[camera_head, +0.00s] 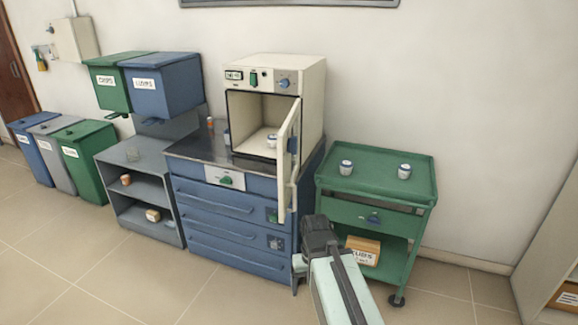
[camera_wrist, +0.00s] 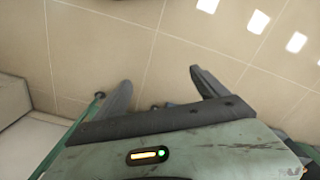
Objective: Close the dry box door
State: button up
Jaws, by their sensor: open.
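The dry box (camera_head: 312,80) is a cream cabinet on top of the blue drawer unit (camera_head: 228,240). A small white jar (camera_head: 272,140) with a blue mark sits inside the chamber. My gripper (camera_head: 300,262) is low in front of the drawer unit, below the door and apart from it. In the wrist view my gripper (camera_wrist: 160,90) has its two fingers spread wide with nothing between them, above the tiled floor.
A green cart (camera_head: 330,210) with two jars (camera_head: 346,167) on top stands to the right of the drawer unit. A grey shelf (camera_head: 130,160) and several bins (camera_head: 90,150) are at the left. Floor (camera_head: 110,275) in front is clear.

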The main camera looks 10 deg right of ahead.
aim_at(287, 186)
jog(key=u, duration=2.3)
jog(key=k, duration=0.95)
jog(key=z, duration=0.85)
jog(key=i, duration=1)
jog(key=u, duration=0.05)
